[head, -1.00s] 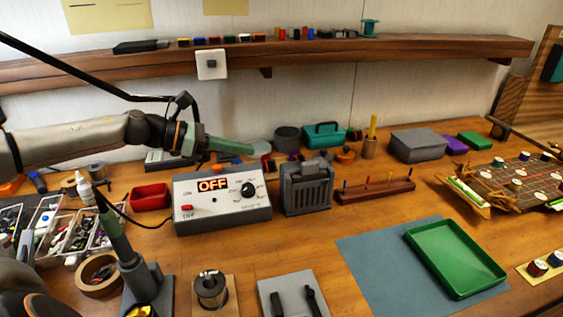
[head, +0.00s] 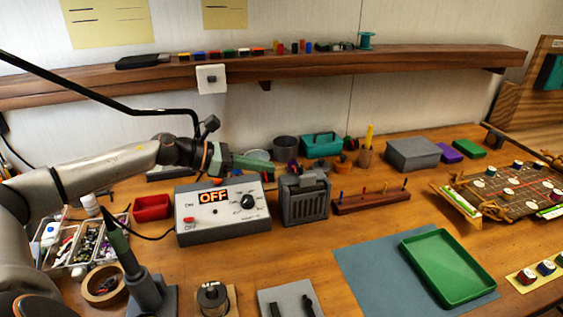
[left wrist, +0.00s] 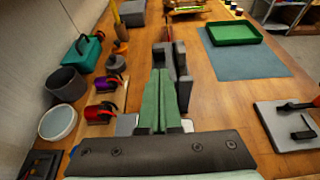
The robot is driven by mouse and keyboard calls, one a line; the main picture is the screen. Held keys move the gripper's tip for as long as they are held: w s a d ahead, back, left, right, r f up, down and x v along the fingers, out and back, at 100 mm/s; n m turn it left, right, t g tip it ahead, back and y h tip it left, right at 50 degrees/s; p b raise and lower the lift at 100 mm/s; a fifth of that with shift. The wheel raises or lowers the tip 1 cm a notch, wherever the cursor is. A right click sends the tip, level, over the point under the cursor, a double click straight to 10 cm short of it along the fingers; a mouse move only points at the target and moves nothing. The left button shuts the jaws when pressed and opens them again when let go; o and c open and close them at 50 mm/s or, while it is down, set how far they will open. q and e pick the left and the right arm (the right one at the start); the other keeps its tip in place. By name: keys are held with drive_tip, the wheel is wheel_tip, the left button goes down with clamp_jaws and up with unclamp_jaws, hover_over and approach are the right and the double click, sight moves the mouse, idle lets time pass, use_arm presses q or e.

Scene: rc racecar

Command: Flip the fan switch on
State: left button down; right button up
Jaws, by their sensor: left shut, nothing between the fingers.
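A white and grey control box (head: 232,223) stands on the bench with a lit OFF display (head: 213,196), a black knob (head: 247,201) and a small red switch (head: 189,220) at its lower left. A white wall plate with a dark button (head: 211,79) is on the shelf edge. I cannot tell which of these controls is the fan switch. My left gripper (head: 274,165), with green fingers, is shut and empty above and behind the box's right side, apart from the switches. Its shut fingers also show in the left wrist view (left wrist: 160,72). My right gripper is out of view.
A grey slotted unit (head: 305,204) stands right of the box, close to the left gripper. A red bin (head: 153,207) is left of the box. A green tray (head: 452,292) lies on a blue-grey mat (head: 370,288).

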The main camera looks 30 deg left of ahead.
sight(296, 165)
use_arm(q)
drive_tip(key=shift+p+x, duration=0.8)
drive_tip(key=shift+x, duration=1.65)
drive_tip(key=shift+w+d+r, duration=0.2)
drive_tip(key=shift+d+r, duration=0.05)
drive_tip(key=shift+r, duration=0.2)
drive_tip(key=shift+w+d+r, duration=0.1)
drive_tip(key=shift+w+r, duration=0.05)
drive_tip(key=shift+r, duration=0.1)
drive_tip(key=shift+w+d+r, duration=0.6)
drive_tip(key=shift+w, duration=0.1)
drive_tip(key=shift+r+p, duration=0.75)
drive_tip(key=shift+r, duration=0.05)
